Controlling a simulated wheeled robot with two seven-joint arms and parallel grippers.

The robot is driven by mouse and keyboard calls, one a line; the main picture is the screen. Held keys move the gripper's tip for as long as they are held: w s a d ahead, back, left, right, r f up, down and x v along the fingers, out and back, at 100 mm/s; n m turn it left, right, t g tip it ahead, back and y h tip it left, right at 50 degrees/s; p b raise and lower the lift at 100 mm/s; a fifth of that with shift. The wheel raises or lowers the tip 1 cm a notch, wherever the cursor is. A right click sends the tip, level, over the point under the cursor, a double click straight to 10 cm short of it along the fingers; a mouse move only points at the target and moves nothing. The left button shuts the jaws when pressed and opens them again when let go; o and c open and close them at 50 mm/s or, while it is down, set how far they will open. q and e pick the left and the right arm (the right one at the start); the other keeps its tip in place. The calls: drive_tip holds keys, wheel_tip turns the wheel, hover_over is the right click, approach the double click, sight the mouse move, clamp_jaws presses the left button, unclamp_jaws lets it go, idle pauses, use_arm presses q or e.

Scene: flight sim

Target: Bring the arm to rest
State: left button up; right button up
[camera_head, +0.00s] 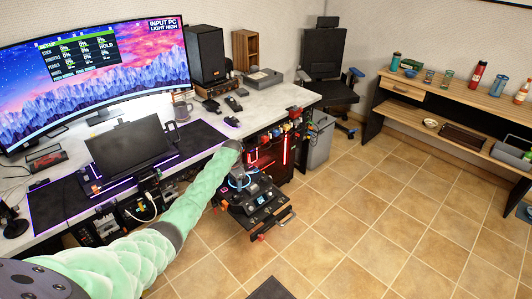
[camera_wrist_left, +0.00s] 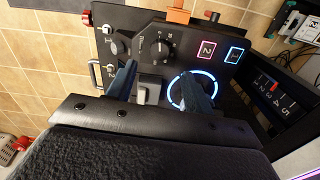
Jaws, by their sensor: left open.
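My left arm (camera_head: 150,245), in a pale green cover, reaches from the lower left to the front of the desk in the head view. Its gripper (camera_head: 241,181) is over a black control panel (camera_head: 262,204) at the desk's front edge; its fingers are small there. In the left wrist view the two dark fingers (camera_wrist_left: 159,86) stand apart with nothing held between them. Behind them is the black panel (camera_wrist_left: 130,50) with a round knob, a ring glowing blue-white and lit square buttons. I cannot tell whether the fingers touch the panel. My right gripper is in neither view.
The white desk (camera_head: 280,98) holds a wide curved monitor (camera_head: 95,75), a smaller dark screen (camera_head: 128,146) and a speaker (camera_head: 205,53). A black chair (camera_head: 327,65) stands behind. A wooden shelf (camera_head: 450,95) with bottles is at right. The tiled floor (camera_head: 390,215) between is clear.

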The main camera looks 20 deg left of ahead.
use_arm(q)
drive_tip(key=s+d+f+t, duration=0.1)
drive_tip(key=s+d+f, duration=0.2)
drive_tip(key=s+d, duration=0.85)
drive_tip(key=s+d+f, duration=0.3)
drive_tip(key=s+d, duration=0.7)
drive_tip(key=s, duration=0.2)
drive_tip(key=s+d+r+n+t, duration=0.1)
drive_tip(key=s+d+r, duration=0.3)
drive_tip(key=s, duration=0.6)
drive_tip(key=s+d+r+n+t, duration=0.1)
drive_tip(key=s+d+r, duration=0.1)
drive_tip(key=s+r, duration=0.6)
drive_tip(key=s+d+r+n+t, duration=0.1)
drive_tip(key=s+d+r, duration=0.3)
drive_tip(key=s, duration=0.7)
drive_tip(key=s+d+f+g, duration=0.1)
drive_tip(key=s+d+f, duration=0.1)
drive_tip(key=f, duration=1.5)
drive_tip(key=s+d+f+g, duration=0.1)
drive_tip(key=d+f, duration=0.1)
drive_tip(key=f, duration=1.5)
drive_tip(key=shift+s+f+g+h, duration=0.15)
drive_tip(key=shift+s+g+h, duration=0.15)
drive_tip(key=shift+s+h, duration=0.1)
drive_tip(key=shift+d, duration=0.1)
